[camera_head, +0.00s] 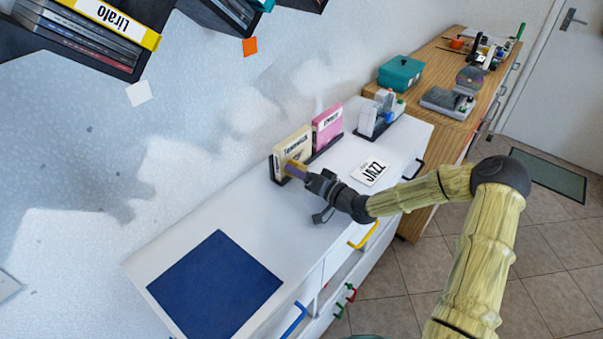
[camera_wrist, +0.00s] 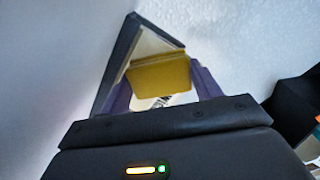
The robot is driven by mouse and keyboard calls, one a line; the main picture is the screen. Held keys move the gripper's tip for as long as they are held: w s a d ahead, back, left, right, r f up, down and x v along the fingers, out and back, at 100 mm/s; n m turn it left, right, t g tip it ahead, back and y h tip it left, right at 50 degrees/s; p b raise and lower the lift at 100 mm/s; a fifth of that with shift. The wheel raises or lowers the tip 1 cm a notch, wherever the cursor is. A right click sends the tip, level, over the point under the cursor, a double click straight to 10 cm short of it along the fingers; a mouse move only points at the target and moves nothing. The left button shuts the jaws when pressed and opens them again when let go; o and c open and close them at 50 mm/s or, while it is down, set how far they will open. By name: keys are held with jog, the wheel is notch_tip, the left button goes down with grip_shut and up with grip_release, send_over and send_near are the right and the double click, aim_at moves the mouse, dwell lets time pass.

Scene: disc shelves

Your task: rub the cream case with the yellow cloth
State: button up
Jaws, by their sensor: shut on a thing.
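The cream case (camera_head: 291,146) stands upright in a dark holder on the white cabinet, against the wall, with dark lettering along its top. My gripper (camera_head: 296,169) is at the front of the cream case and is shut on the yellow cloth (camera_head: 289,167). In the wrist view the yellow cloth (camera_wrist: 160,77) sits between the purple fingers of my gripper (camera_wrist: 163,92), in front of the pale face of the cream case (camera_wrist: 148,45). The cloth hides part of that face. It looks very close to the case; I cannot tell whether they touch.
A pink case (camera_head: 327,127) stands right of the cream one in a dark holder. A white JAZZ card (camera_head: 369,173) and a dark blue mat (camera_head: 215,284) lie on the white cabinet top (camera_head: 240,215). A teal box (camera_head: 400,73) stands farther back. Shelves with discs (camera_head: 80,32) hang above left.

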aim_at(307, 167)
jog(key=shift+x, duration=1.15)
dwell(0.5)
jog(key=shift+d, duration=0.1)
jog(key=shift+w+d+b, duration=0.5)
jog(key=shift+w+d, duration=0.45)
jog(key=shift+w, duration=0.15)
jog(key=shift+w, duration=0.1)
jog(key=shift+w+d, duration=0.8)
jog(key=shift+w, duration=0.35)
jog(key=shift+w+d, duration=1)
jog(key=shift+w, duration=0.2)
